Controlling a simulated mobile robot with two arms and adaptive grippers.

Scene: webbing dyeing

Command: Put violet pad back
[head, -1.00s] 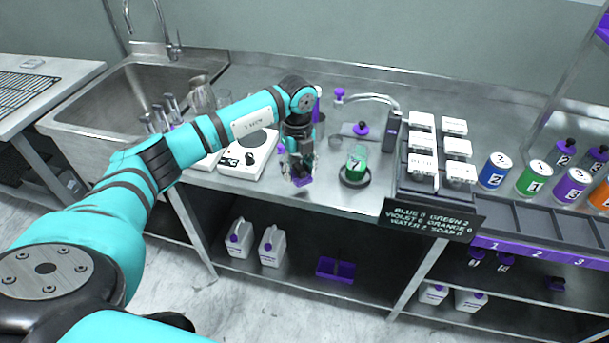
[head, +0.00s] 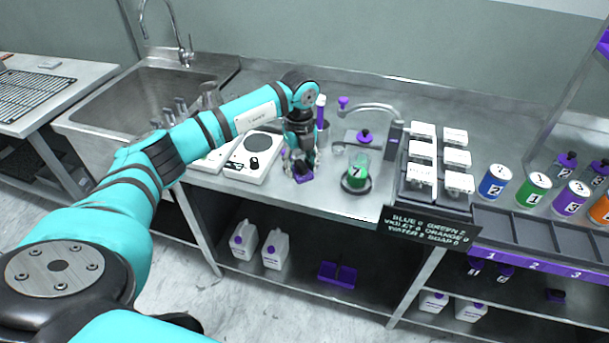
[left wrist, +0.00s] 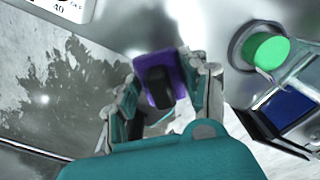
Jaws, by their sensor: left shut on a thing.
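The violet pad (left wrist: 170,69) is a small violet block with a dark raised grip. In the left wrist view it sits between the fingers of my left gripper (left wrist: 163,90). In the head view, my left gripper (head: 301,166) points down at the counter's front part, between the white scale and the beaker of green liquid (head: 358,172). It is shut on the pad, whose violet edge (head: 303,180) shows below the fingertips. I cannot tell whether the pad touches the counter. My right gripper is out of view.
A white scale (head: 255,155) stands left of the gripper, and a metal pot with a violet-handled tool (head: 321,112) behind it. A rack of white boxes (head: 408,190) and numbered cans (head: 495,182) stand to the right. A violet caddy (head: 338,274) sits on the lower shelf.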

